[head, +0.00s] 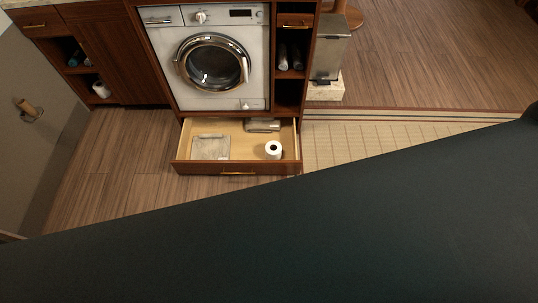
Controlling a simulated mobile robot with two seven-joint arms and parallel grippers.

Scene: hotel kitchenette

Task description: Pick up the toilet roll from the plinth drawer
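The white toilet roll (273,150) stands on end in the right part of the open plinth drawer (238,168), with its dark core hole facing up. The drawer is pulled out from under the washing machine, and its wooden front has a brass handle. A flat greyish item (211,147) lies in the drawer's left part. A grey metallic-looking item (262,126) lies at the back right, behind the roll. Neither of my grippers is in view. A large dark shape crosses the lower part of the view, close to the drawer's front right corner in the picture.
The washing machine (211,62) stands above the drawer with its round door shut. A metal bin (329,58) stands on a pale block to the right. A striped rug (375,138) lies right of the drawer. Wooden floor (115,165) is clear to the left.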

